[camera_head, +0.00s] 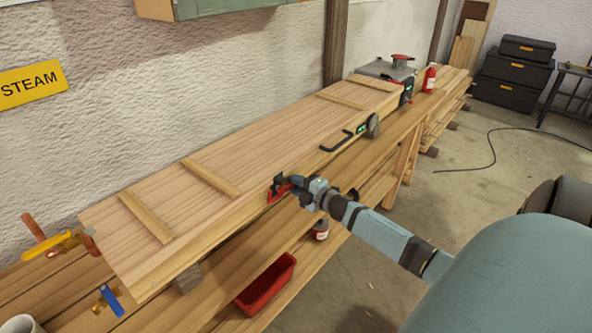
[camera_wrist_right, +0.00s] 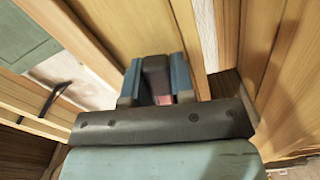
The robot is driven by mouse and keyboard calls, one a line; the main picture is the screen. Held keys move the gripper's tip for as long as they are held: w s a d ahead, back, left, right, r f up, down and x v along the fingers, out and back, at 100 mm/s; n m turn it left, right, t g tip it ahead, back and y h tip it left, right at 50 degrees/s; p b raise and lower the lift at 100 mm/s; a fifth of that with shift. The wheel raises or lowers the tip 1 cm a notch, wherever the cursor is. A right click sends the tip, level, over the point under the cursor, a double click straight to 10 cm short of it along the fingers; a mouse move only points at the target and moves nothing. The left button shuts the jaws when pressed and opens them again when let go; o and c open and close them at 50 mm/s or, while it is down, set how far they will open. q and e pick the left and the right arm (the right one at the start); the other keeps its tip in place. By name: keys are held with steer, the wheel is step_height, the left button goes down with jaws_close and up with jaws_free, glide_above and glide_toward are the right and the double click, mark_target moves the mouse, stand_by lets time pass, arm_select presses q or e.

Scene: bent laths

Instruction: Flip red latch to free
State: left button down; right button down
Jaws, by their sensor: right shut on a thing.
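The red latch (camera_head: 277,194) sits on the front side of the long wooden box (camera_head: 240,165), by a dark bracket. My right gripper (camera_head: 291,184) is at the latch, reaching in from the lower right, and is shut on it. In the right wrist view the two fingers of my right gripper (camera_wrist_right: 156,88) are close together around a dark piece, with a bit of red (camera_wrist_right: 163,100) showing between them. The fingers hide most of the latch, so its exact angle cannot be told. My left gripper is not in view.
A red tray (camera_head: 266,284) lies below in front. A red bottle (camera_head: 429,79) stands at the far end. The floor at right is mostly clear.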

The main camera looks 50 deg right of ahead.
steer(key=shift+r+n, duration=0.15)
steer(key=shift+n, duration=0.25)
steer(key=c, duration=1)
jaws_free()
steer(key=shift+o, duration=0.2)
steer(key=shift+s, duration=0.1)
steer(key=shift+s, duration=0.25)
steer(key=s+d+b, duration=0.1)
steer(key=s, duration=1.2)
